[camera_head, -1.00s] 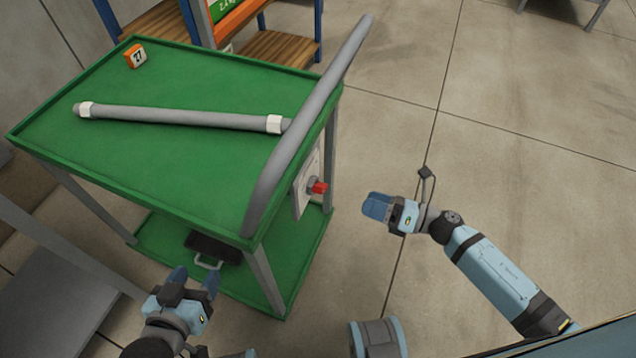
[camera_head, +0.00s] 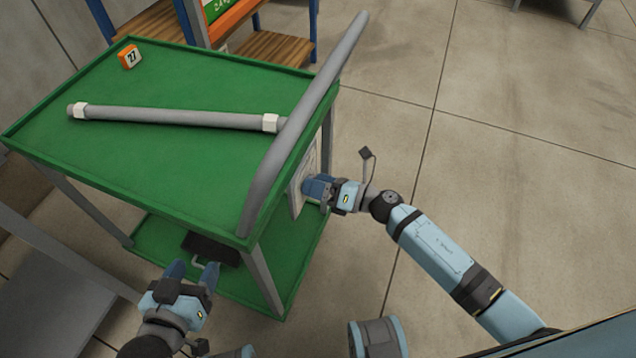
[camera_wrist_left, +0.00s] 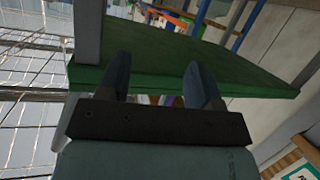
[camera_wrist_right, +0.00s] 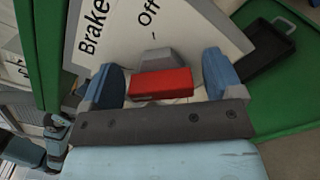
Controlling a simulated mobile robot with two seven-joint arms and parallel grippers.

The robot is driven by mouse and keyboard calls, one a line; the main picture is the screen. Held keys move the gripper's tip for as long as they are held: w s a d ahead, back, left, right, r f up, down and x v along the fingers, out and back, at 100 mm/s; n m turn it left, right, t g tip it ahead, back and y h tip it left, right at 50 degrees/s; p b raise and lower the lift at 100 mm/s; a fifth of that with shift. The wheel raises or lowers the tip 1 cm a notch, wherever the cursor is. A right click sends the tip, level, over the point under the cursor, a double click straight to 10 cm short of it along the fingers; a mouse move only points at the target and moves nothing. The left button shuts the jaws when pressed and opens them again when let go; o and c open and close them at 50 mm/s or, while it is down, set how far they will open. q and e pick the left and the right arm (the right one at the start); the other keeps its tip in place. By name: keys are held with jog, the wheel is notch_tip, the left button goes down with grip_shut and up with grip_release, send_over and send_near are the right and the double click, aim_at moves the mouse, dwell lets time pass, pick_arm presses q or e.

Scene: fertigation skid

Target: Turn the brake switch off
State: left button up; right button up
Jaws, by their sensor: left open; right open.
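The brake switch is a red handle (camera_wrist_right: 161,84) on a grey base, on a white panel (camera_wrist_right: 205,30) marked "Brake" and "Off". The panel (camera_head: 298,190) is on the green cart's side. In the head view my right gripper (camera_head: 313,187) hides the red handle. In the right wrist view my open right gripper (camera_wrist_right: 163,88) has the handle between its two blue fingers, with gaps seen on both sides. My left gripper (camera_head: 192,273) is open and empty near the cart's lower shelf. It also shows in the left wrist view (camera_wrist_left: 160,85).
The green cart (camera_head: 215,80) carries a long grey pipe (camera_head: 175,117) and an orange block (camera_head: 130,57) marked 27. Its grey handlebar (camera_head: 305,120) runs above the panel. A black tray (camera_head: 212,248) sits on the lower shelf. The floor at right is clear.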

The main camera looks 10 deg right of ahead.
jog(key=c, duration=0.9)
